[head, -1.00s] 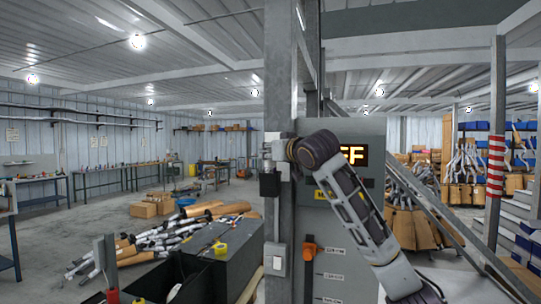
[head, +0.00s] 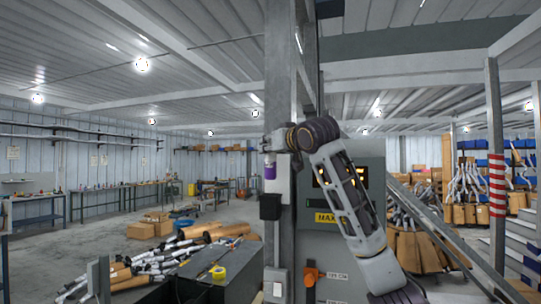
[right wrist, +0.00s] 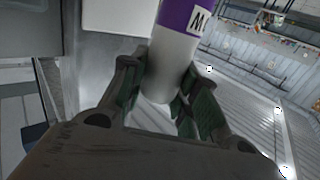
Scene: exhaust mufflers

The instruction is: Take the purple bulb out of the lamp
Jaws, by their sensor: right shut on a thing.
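The purple bulb (head: 270,170) is a small cylinder with a purple band, hanging below my right gripper (head: 272,141) beside the grey post. In the right wrist view, the bulb's white part (right wrist: 172,68) is between the two fingers of my right gripper (right wrist: 160,95), which is shut on it. Its purple band carries a white label with an "M"; its far end is cut off. A black box (head: 270,206), apparently the lamp's socket, is on the post just below. My left gripper is not in view.
The grey post (head: 278,90) stands right beside the gripper. Behind my forearm is a grey cabinet (head: 372,160) with a partly hidden display and an orange switch (head: 311,277). A dark bin (head: 228,268) and a pile of mufflers (head: 140,265) lie at lower left.

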